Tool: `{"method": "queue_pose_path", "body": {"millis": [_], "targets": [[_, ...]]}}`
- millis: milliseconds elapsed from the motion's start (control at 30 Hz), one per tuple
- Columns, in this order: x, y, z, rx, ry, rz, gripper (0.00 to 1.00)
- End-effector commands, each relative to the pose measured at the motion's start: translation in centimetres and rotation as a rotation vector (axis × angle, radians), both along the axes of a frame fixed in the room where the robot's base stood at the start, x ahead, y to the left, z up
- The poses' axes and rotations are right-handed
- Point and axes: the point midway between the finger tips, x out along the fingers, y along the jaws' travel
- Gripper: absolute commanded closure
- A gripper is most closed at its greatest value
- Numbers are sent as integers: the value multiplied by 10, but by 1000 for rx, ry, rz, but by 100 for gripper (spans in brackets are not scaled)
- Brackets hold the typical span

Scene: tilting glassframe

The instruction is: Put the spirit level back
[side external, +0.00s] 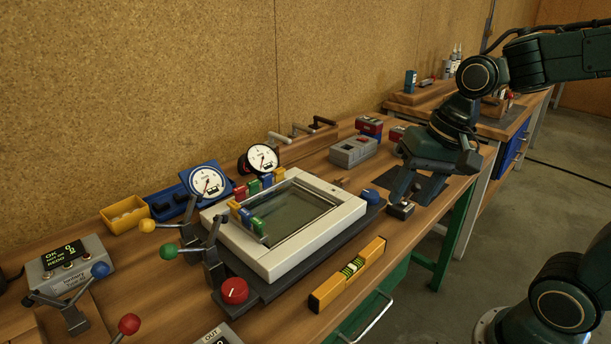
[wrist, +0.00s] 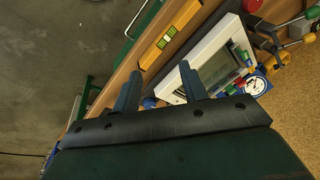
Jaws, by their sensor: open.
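The spirit level (side external: 347,276) is a yellow bar with dark ends and a green vial window. It lies on the front edge of the wooden bench, in front of the white glass frame (side external: 353,208). In the wrist view the level (wrist: 170,36) shows at the top, beyond my fingers. My gripper (side external: 402,190) is open and empty above the bench, at the right end of the frame. Its two fingers (wrist: 157,90) stand apart in the wrist view, with nothing between them. It is clear of the level, which lies to its left and nearer the bench front.
A red knob (side external: 234,291) and levers with yellow and green balls (side external: 169,251) stand at the frame's left. Colored clips (side external: 251,221) sit on its left side. Dials (side external: 207,183) and a grey box (side external: 353,151) are behind. A dark mat (side external: 433,188) lies beneath my gripper.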

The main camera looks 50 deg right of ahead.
Motion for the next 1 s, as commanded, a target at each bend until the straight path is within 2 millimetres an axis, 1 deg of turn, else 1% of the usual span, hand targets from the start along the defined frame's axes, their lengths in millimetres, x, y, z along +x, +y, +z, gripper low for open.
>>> {"method": "queue_pose_path", "body": {"millis": [100, 300, 500, 700, 1000], "targets": [[-19, 2, 11, -73, -69, 133, 57], [-48, 1, 23, -198, -166, 344, 57], [-68, -2, 28, -291, -229, 491, 57], [-75, -4, 28, -326, -248, 545, 57], [-75, -4, 28, -328, -248, 547, 57]]}}
